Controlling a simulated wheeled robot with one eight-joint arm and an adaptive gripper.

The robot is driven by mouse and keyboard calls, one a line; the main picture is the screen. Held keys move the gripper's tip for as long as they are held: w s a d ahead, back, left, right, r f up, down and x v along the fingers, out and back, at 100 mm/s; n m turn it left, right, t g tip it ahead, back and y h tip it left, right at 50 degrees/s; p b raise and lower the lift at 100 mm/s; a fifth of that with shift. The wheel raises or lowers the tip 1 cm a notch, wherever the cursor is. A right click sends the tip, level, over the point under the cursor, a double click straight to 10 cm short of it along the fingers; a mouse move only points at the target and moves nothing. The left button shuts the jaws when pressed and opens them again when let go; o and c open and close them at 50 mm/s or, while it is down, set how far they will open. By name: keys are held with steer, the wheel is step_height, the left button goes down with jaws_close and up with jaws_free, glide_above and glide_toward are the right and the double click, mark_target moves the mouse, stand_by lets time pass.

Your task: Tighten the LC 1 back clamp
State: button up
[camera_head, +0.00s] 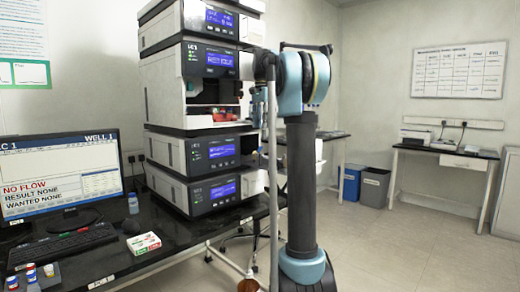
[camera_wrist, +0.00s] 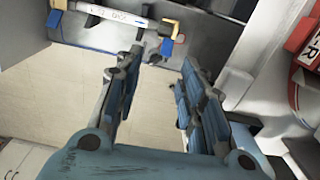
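In the wrist view a white labelled column (camera_wrist: 112,14) lies nearly level across the top, in front of a grey panel. A tan clamp piece (camera_wrist: 172,24) with a blue part (camera_wrist: 166,46) sits at its right end, and a blue piece (camera_wrist: 55,17) sits at its left end. I cannot tell from the view which end is the back clamp. My gripper (camera_wrist: 161,64) is open and empty, its fingertips a little below the column's right end and apart from it. In the head view the LC stack (camera_head: 205,195) stands on the bench; my arm hides its right side.
The black bench (camera_head: 170,235) holds a monitor (camera_head: 60,180) reading NO FLOW, a keyboard (camera_head: 62,246), a small blue-capped bottle (camera_head: 133,204) and a box (camera_head: 143,244). Open floor lies at right.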

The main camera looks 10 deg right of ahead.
mark_target(258, 153)
steer(key=f, duration=0.3)
steer(key=w+f, duration=0.1)
steer(key=f, duration=0.7)
steer(key=shift+w+f, duration=0.15)
steer(key=shift+w, duration=0.2)
jaws_close()
steer(key=shift+a, duration=0.15)
